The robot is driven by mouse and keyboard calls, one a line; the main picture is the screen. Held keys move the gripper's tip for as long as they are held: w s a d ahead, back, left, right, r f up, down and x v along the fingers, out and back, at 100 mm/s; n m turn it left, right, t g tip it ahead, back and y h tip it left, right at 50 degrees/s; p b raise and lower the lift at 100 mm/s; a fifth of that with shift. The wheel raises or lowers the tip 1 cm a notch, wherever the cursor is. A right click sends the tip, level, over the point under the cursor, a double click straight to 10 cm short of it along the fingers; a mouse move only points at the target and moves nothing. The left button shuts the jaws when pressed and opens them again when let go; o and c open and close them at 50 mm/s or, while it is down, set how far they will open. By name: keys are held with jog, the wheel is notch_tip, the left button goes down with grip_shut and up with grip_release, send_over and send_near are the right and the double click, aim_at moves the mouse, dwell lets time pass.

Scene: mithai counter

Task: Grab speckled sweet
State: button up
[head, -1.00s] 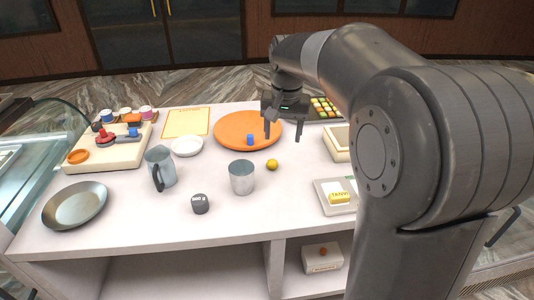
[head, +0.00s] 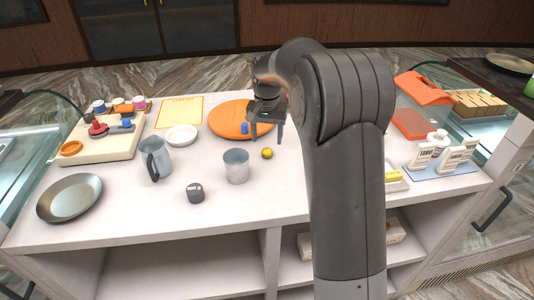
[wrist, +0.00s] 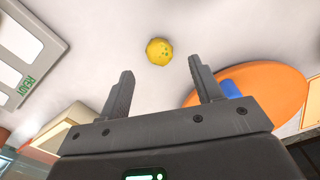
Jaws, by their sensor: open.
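The speckled sweet is a small yellow ball (head: 267,153) on the white counter, just right of the metal cup. In the wrist view the yellow sweet (wrist: 159,51) shows darker specks and lies beyond the fingertips, roughly between their lines. My gripper (head: 266,141) is open and empty, pointing down above the counter near the front right edge of the orange plate, a little behind the sweet. Its two fingers (wrist: 160,80) stand wide apart in the wrist view, touching nothing.
The orange plate (head: 225,126) with a blue piece (head: 244,128) is beside my gripper. A metal cup (head: 236,167), a dark weight (head: 195,193), a metal jug (head: 154,158) and a white dish (head: 181,136) stand to the left. The counter front of the sweet is clear.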

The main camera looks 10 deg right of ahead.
aim_at(267, 149)
notch_tip(267, 149, down, 5)
jog(key=shift+r, duration=0.1)
jog(key=shift+c, duration=0.6)
jog(key=c, duration=0.9)
jog(key=shift+c, duration=0.2)
